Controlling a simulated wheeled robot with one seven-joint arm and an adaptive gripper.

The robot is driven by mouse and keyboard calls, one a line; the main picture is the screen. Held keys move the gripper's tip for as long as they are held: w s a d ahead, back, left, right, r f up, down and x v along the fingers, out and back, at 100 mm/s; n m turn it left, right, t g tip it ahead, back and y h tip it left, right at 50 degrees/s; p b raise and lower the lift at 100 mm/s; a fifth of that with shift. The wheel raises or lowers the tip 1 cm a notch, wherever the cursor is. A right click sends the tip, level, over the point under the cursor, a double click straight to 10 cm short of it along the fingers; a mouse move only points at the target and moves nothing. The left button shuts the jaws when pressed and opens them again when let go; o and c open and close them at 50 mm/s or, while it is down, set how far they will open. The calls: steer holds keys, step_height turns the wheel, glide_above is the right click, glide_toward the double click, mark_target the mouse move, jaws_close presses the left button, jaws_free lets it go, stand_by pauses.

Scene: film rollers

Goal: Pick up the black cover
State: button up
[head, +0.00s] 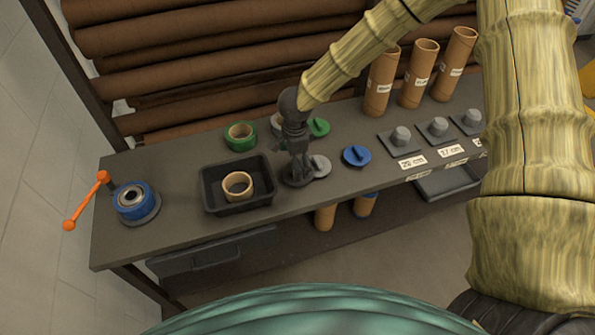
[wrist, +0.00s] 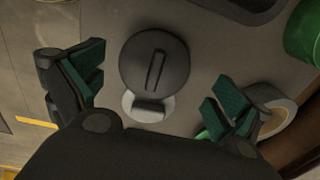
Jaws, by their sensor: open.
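The black cover (wrist: 155,62) is a dark round disc with a raised bar handle, lying on the grey workbench (head: 180,170). In the wrist view it sits between and a little beyond the fingers of my gripper (wrist: 155,88). The fingers are spread wide, with green pads, and nothing is between them in contact. In the head view my gripper (head: 296,150) points down over the black cover (head: 297,181), which it partly hides. A light grey cover (head: 321,165) lies right beside it, and in the wrist view the black cover partly overlaps its outline.
A blue cover (head: 356,156) lies to the right and a green cover (head: 319,127) behind. A black tray (head: 210,196) with a cardboard ring stands left, near green tape (head: 240,136). A blue roll with an orange crank (head: 133,203) is farther left. Cardboard tubes (head: 417,73) stand at back right.

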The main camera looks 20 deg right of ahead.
steer(key=shift+s+d+f, duration=0.1)
steer(key=shift+s+f, duration=0.1)
steer(key=shift+f, duration=0.15)
steer(key=shift+d+f+p, duration=0.1)
steer(key=shift+f+p, duration=0.65)
steer(key=shift+f, duration=1.25)
steer(key=c, duration=0.7)
